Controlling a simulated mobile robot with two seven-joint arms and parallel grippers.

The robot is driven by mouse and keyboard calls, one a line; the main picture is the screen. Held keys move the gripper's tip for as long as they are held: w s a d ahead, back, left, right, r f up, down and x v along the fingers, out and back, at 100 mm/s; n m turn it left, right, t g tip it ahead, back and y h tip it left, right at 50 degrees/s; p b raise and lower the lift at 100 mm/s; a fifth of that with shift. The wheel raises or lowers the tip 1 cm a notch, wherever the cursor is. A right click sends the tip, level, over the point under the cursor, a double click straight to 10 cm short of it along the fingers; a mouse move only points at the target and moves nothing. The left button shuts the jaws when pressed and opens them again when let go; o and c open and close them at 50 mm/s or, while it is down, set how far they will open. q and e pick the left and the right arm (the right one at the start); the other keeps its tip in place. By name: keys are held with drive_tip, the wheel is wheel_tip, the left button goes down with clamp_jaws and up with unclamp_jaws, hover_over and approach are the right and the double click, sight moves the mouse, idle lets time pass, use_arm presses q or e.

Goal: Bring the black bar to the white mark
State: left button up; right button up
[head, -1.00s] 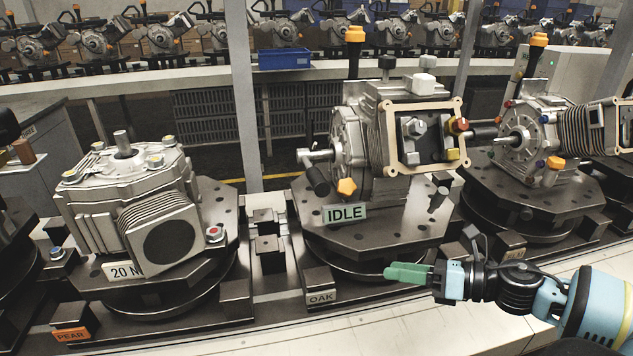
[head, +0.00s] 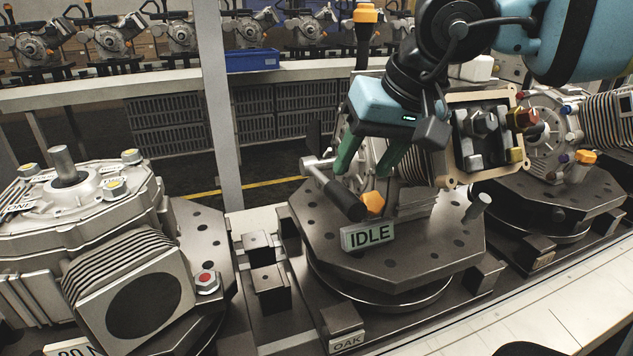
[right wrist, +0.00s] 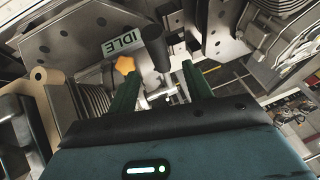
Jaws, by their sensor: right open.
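The black bar (head: 344,200) is a dark cylindrical grip on the metal crank of the middle machine, slanting down to the right beside an orange knob (head: 373,203). My right gripper (head: 362,173) points down just above the bar and knob, its two green fingers spread. In the right wrist view the black bar (right wrist: 156,48) lies beyond the fingertips, between their lines, with the knob by the left finger. The fingers do not visibly hold it. I cannot make out the white mark. My left gripper is out of view.
An IDLE sign (head: 368,235) stands on the middle turntable (head: 430,245), near the bar. A tan frame (head: 522,130) with coloured knobs is close to the right of my gripper. Another machine (head: 85,255) stands at the left. Dark blocks (head: 268,280) lie between the turntables.

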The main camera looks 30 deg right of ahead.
sight(349, 192)
drive_tip(key=shift+r, duration=0.2)
drive_tip(key=shift+s, duration=0.15)
drive_tip(key=shift+f, duration=0.25)
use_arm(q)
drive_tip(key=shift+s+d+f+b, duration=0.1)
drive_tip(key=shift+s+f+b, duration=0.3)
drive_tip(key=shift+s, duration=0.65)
use_arm(e)
drive_tip(key=x, duration=0.7)
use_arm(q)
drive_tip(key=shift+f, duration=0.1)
use_arm(e)
drive_tip(key=shift+c, duration=0.2)
clamp_jaws()
